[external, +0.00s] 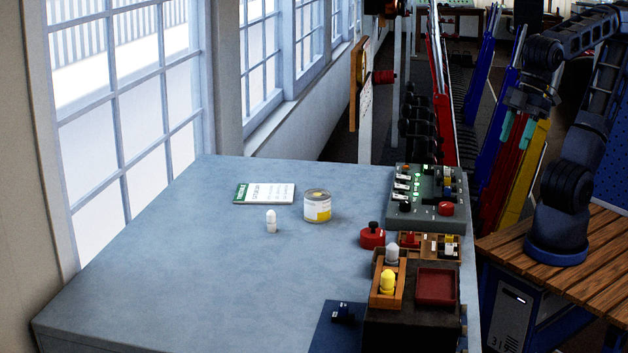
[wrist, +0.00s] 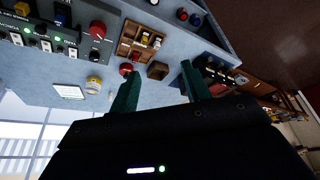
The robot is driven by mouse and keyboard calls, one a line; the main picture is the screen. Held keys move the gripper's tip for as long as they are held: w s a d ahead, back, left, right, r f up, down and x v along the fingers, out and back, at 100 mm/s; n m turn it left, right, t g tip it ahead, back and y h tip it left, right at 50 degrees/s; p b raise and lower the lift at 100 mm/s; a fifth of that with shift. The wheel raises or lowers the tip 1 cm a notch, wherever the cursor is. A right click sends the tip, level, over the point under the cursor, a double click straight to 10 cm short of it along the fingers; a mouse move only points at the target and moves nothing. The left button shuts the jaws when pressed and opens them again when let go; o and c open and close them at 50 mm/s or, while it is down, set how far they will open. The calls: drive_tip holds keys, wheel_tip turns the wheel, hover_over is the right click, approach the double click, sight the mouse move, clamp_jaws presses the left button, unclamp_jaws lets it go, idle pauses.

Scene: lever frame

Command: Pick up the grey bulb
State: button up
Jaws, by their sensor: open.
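The grey bulb (external: 392,252) stands upright in the rear place of a small wooden holder (external: 374,291), in the external view. A yellow bulb (external: 387,283) stands in front of it in the same holder. My gripper (external: 514,146) is to the right of and well above the holder, apart from it, with its teal fingers pointing down. In the wrist view my gripper (wrist: 160,68) is open, with nothing between the fingers. I cannot make out the grey bulb in the wrist view.
A white bulb (external: 271,221) stands on the grey table (external: 220,290), near a can (external: 317,206) and a booklet (external: 264,194). The table's left side is clear.

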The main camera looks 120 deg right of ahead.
drive_tip(key=w+a+r+m, duration=0.1)
drive_tip(key=w+r, duration=0.2)
drive_tip(key=w, duration=0.8)
drive_tip(key=m+h, duration=0.2)
drive_tip(key=m, duration=0.2)
approach(394, 247)
drive_tip(key=shift+g, duration=0.3)
drive_tip(key=x, duration=0.5)
drive_tip(key=shift+d+x, duration=0.1)
drive_tip(key=shift+x, duration=1.25)
drive_tip(key=shift+d+x, duration=0.15)
drive_tip(key=shift+x, duration=1.25)
drive_tip(key=shift+s, duration=0.15)
clamp_jaws()
drive_tip(key=shift+r, duration=0.1)
